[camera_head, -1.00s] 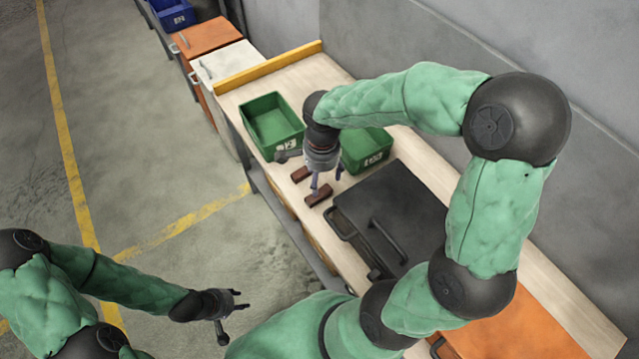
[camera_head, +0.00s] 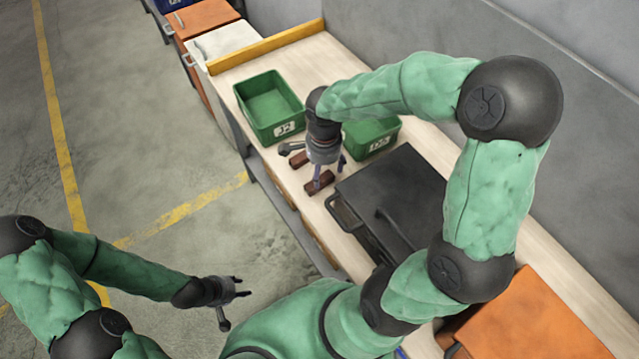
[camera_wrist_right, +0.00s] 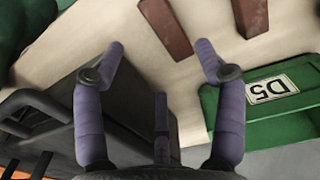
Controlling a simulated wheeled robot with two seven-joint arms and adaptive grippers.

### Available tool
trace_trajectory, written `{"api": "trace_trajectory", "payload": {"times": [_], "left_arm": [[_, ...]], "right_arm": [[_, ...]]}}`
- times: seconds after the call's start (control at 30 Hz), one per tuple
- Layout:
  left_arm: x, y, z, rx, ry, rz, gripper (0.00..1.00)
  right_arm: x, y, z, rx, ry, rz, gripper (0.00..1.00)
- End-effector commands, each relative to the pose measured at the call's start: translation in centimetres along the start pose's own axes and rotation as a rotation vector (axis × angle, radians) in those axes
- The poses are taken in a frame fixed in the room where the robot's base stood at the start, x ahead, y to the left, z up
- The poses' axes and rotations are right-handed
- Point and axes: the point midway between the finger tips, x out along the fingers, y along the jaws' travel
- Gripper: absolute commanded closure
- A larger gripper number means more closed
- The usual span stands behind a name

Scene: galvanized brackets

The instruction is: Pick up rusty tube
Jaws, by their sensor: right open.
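Two short rusty brown tubes lie on the pale wooden bench. The nearer rusty tube (camera_head: 319,182) is at my right gripper's fingers, and the other rusty tube (camera_head: 298,159) lies just beyond it. Both show in the right wrist view, one rusty tube (camera_wrist_right: 166,28) near the middle top and the other (camera_wrist_right: 251,17) to its right. My right gripper (camera_head: 330,176) is open and empty, with its purple fingers (camera_wrist_right: 160,50) spread; I cannot tell whether they touch a tube. My left gripper (camera_head: 238,289) is open and empty over the floor, away from the bench.
A green bin (camera_head: 296,130) stands at the bench's far left, and another green bin (camera_head: 392,130) marked D5 stands right of my right gripper. A dark case (camera_head: 410,180) with a handle lies close on the near side. A yellow edge strip (camera_head: 265,47) bounds the far end.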

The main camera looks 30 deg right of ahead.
Motion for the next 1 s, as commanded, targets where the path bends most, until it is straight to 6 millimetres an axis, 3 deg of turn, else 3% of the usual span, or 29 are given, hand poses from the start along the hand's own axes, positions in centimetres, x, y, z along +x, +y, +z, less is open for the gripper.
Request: {"api": "trace_trajectory", "payload": {"times": [0.03, 0.27, 0.6, 0.87, 1.0], "left_arm": [[0.5, -0.2, 0.0, 0.000, 0.000, 0.000, 0.60], [1.0, -0.4, 0.0, 0.000, 0.000, 0.000, 0.60], [3.2, -1.1, -0.1, 0.000, 0.000, 0.000, 0.60], [3.2, -1.1, -0.1, 0.000, 0.000, 0.000, 0.60], [3.2, -1.1, -0.1, 0.000, 0.000, 0.000, 0.60]], "right_arm": [[1.1, 0.1, 0.0, -0.001, 0.000, 0.003, 0.29], [2.5, -0.1, 0.0, -0.001, 0.000, 0.000, 0.29], [6.8, -0.7, 0.2, 0.000, 0.000, 0.001, 0.29], [7.1, -0.7, 0.2, 0.000, 0.000, -0.001, 0.29], [7.1, -0.7, 0.2, 0.000, 0.000, -0.001, 0.63]]}}
